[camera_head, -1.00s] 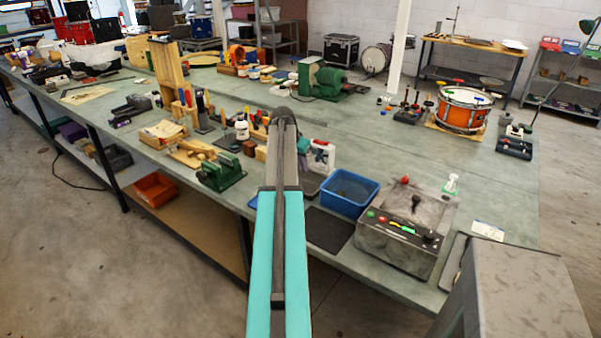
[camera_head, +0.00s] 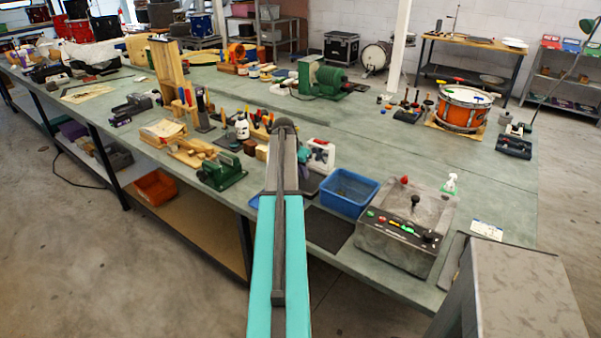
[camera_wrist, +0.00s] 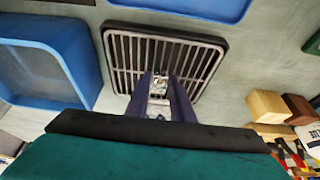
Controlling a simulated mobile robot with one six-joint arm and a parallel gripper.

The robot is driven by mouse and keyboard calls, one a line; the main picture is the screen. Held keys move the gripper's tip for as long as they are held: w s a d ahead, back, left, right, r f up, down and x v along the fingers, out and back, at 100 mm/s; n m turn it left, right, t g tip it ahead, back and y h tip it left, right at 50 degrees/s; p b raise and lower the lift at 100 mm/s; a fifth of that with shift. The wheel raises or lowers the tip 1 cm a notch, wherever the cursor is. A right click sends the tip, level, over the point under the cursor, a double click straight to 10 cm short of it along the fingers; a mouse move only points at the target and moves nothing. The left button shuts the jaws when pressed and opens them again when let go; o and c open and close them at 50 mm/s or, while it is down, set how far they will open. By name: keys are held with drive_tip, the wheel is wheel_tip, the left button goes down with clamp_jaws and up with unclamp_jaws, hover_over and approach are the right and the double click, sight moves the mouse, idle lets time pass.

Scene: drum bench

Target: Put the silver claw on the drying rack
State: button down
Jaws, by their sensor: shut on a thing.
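In the wrist view, my gripper (camera_wrist: 160,92) has its two purple fingers shut on a small shiny metal piece, the silver claw (camera_wrist: 158,84). The claw is partly hidden between the fingers. Behind it lies the drying rack (camera_wrist: 124,62), a dark-framed tray with pale metal bars. The fingers and claw overlap the rack's middle and lower part in this view. I cannot tell whether the claw touches the bars. In the head view, my arm hides the gripper and the claw.
A blue bin (camera_wrist: 93,62) stands left of the rack, and another blue edge (camera_wrist: 190,8) shows above it. Wooden blocks (camera_wrist: 267,105) lie to the right. In the head view, the blue bin (camera_head: 348,190) stands beside a grey control box (camera_head: 390,259). A green vise (camera_head: 222,174) is to the left.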

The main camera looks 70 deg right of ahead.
drive_tip(key=shift+f, duration=0.1)
drive_tip(key=c, duration=1.5)
unclamp_jaws()
drive_tip(key=shift+c, duration=0.2)
drive_tip(key=shift+r, duration=0.2)
drive_tip(key=b+v, duration=0.2)
drive_tip(key=v, duration=0.9)
drive_tip(key=shift+a+r, duration=0.3)
drive_tip(key=shift+r, duration=0.05)
